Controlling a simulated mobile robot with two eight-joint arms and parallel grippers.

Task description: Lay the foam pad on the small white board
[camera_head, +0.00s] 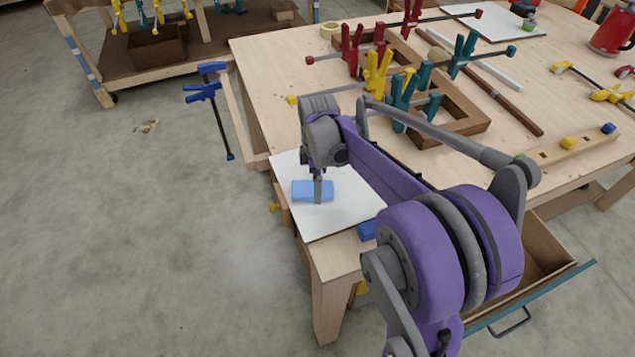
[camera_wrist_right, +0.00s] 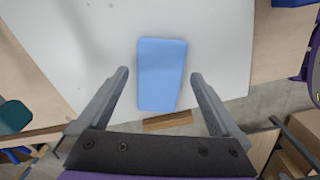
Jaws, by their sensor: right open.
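The light blue foam pad (camera_head: 301,190) lies on the small white board (camera_head: 345,222) near the table's left front corner. In the right wrist view the pad (camera_wrist_right: 162,75) lies flat on the white board (camera_wrist_right: 90,50), close to the board's edge. My right gripper (camera_head: 318,198) is right at the pad in the head view, its fingers pointing down. In the right wrist view my right gripper (camera_wrist_right: 158,80) is open, with one finger on each side of the pad and gaps between. My left gripper is not in view.
A wooden frame (camera_head: 465,115) with several red, yellow and teal clamps stands behind on the table (camera_head: 270,75). A blue clamp (camera_head: 207,90) hangs at the left edge. A blue object (camera_head: 367,230) lies beside the board. An open drawer (camera_head: 540,250) juts out at front right.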

